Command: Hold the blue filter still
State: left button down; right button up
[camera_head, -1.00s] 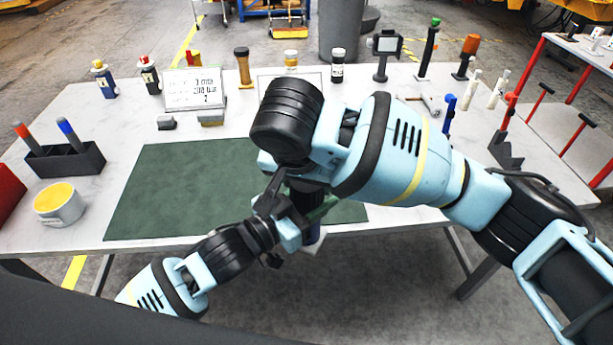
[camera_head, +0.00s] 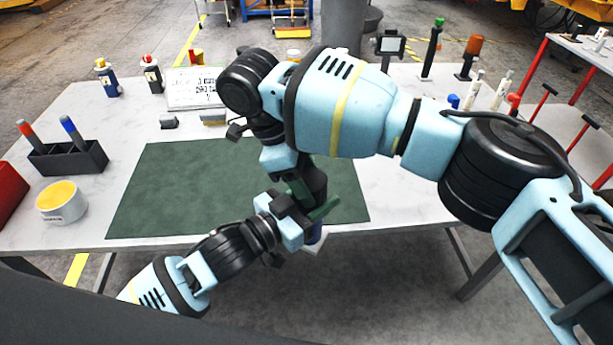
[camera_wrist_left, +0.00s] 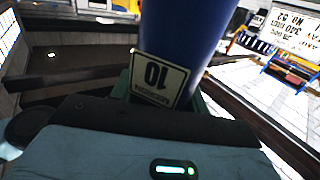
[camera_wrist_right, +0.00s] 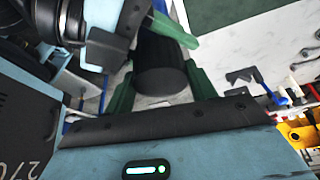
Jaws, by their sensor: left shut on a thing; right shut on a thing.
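The blue filter (camera_head: 314,233) is held upright off the table's front edge, mostly hidden behind my left gripper. In the left wrist view its blue body (camera_wrist_left: 183,32) carries a white "10 MICRON" label and sits between the green fingers. My left gripper (camera_head: 310,212) is shut on it. My right gripper (camera_head: 306,181) is shut on a black cylinder (camera_head: 314,178) just above, in line with the filter. In the right wrist view the black cylinder's end (camera_wrist_right: 161,80) shows between the green fingers. Whether cylinder and filter are joined I cannot tell.
A green mat (camera_head: 180,190) lies bare on the white table (camera_head: 90,120). At left are a black holder (camera_head: 85,158) with two markers and a yellow-topped cup (camera_head: 61,203). My right arm hides the table's right middle.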

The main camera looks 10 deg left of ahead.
jog(key=shift+r, duration=0.1)
jog(key=o, duration=1)
jog(key=shift+c, duration=0.2)
jog(key=shift+r, duration=2.25)
jog(key=shift+c, duration=0.4)
